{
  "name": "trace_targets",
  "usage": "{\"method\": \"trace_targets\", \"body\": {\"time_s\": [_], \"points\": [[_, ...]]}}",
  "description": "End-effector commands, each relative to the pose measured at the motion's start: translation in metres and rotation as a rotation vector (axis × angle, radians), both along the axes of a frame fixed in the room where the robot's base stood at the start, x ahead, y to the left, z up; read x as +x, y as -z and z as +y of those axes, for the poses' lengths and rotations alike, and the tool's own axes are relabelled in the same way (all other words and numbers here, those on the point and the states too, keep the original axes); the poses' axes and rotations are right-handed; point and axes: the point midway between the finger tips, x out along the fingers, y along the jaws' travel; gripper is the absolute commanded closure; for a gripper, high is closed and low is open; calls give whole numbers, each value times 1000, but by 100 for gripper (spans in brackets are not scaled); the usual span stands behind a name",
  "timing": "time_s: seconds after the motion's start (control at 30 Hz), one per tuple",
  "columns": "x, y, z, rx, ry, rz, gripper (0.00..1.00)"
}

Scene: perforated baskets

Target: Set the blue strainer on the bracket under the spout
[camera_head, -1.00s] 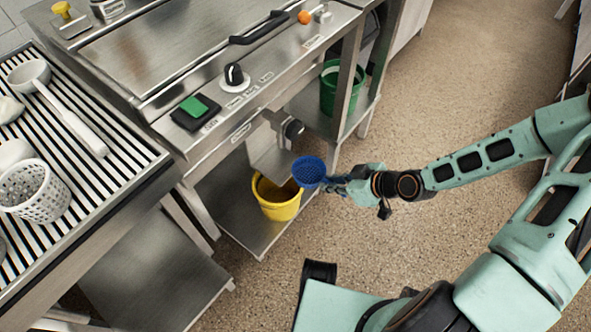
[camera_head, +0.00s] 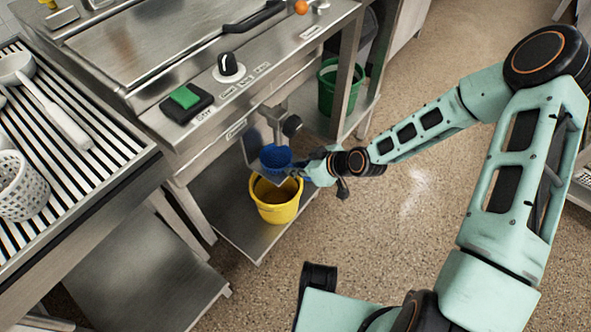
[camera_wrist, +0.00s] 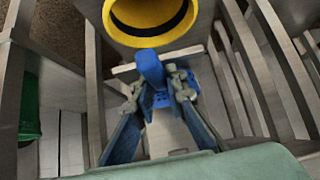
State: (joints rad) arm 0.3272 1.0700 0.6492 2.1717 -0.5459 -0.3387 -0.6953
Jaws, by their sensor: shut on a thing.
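The blue strainer (camera_head: 275,156) is a small perforated cup, seen in the head view below the spout (camera_head: 275,116) with its dark knob. My gripper (camera_head: 300,173) is shut on its blue handle, which shows between the fingers in the wrist view (camera_wrist: 150,67). The strainer appears roughly upright, with its rim facing up. A grey metal bracket (camera_head: 250,150) shows beside and behind it, partly hidden by the strainer. I cannot tell whether the strainer touches the bracket.
A yellow bucket (camera_head: 275,214) stands on the lower shelf (camera_head: 232,222) beneath the strainer. A green bucket (camera_head: 328,96) stands farther back. A slatted drainboard (camera_head: 92,172) with a white perforated basket (camera_head: 22,192) is at the left. The floor at the right is open.

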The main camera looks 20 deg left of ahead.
Motion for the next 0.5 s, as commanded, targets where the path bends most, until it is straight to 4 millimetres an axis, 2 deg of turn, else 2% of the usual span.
{"method": "trace_targets", "body": {"time_s": [0.3,0.33,0.5], "points": [[0,3,0,0,0,-2,100],[0,3,0,0,0,-2,87],[0,2,0,-1,0,-1,70]]}}
